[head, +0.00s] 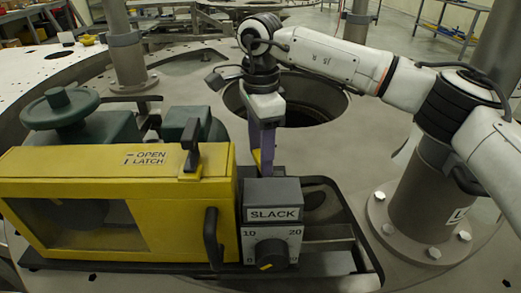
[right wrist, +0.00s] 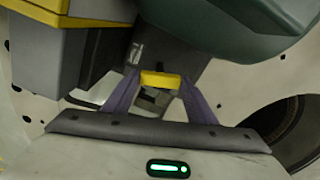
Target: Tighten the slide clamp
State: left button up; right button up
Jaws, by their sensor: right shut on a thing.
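My right gripper (head: 262,165) reaches down from above, just behind the grey box labelled SLACK (head: 272,203). In the right wrist view its two purple fingers (right wrist: 160,88) are shut on a small yellow grip (right wrist: 160,80), which I take to be the slide clamp's handle. The clamp's lower part is hidden behind the box. A dial (head: 271,254) marked 10 and 20 is on the box's front. My left gripper is not in view.
A yellow housing (head: 110,170) labelled OPEN and LATCH, with black handles, stands left of the box. A green handwheel machine (head: 60,108) is behind it. A round hole (head: 310,100) opens in the plate behind my gripper. A thick post (head: 420,200) stands at the right.

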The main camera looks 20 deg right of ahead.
jog(key=shift+r+m, duration=0.1)
jog(key=shift+m, duration=1.5)
jog(key=o, duration=1.1)
jog(key=shift+c, duration=0.2)
notch_tip(320, 180, up, 10)
jog(key=shift+r+b, duration=0.15)
jog(key=shift+b, duration=0.15)
